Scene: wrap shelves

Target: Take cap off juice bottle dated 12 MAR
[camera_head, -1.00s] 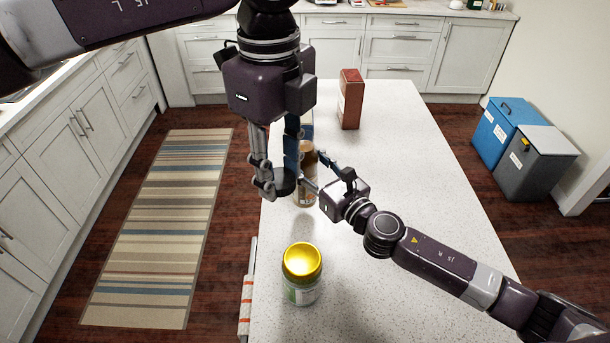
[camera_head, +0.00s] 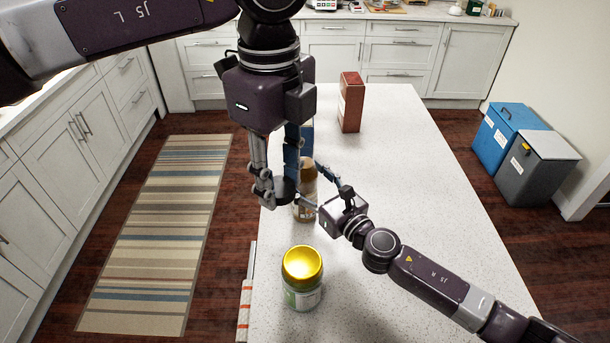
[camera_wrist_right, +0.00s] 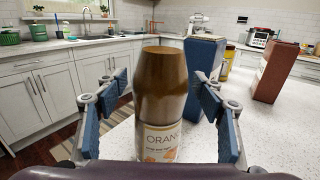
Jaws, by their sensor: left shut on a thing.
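The juice bottle (camera_head: 305,208) is brown and stands upright on the counter, partly hidden by my left gripper. In the right wrist view the bottle (camera_wrist_right: 160,138) has an orange-juice label, and no cap shows on its top. No date is readable. My left gripper (camera_head: 278,184) points down, left of the bottle in the head view, shut on a dark round disc (camera_head: 285,190) that looks like the cap. My right gripper (camera_head: 310,184) has its fingers around the bottle from the right. In its wrist view the right gripper (camera_wrist_right: 165,88) is open, with a clear gap on the left.
A gold-lidded jar (camera_head: 302,290) stands nearer on the white counter (camera_head: 410,180). A red-brown box (camera_head: 351,102) stands farther back. The counter's right side is mostly clear.

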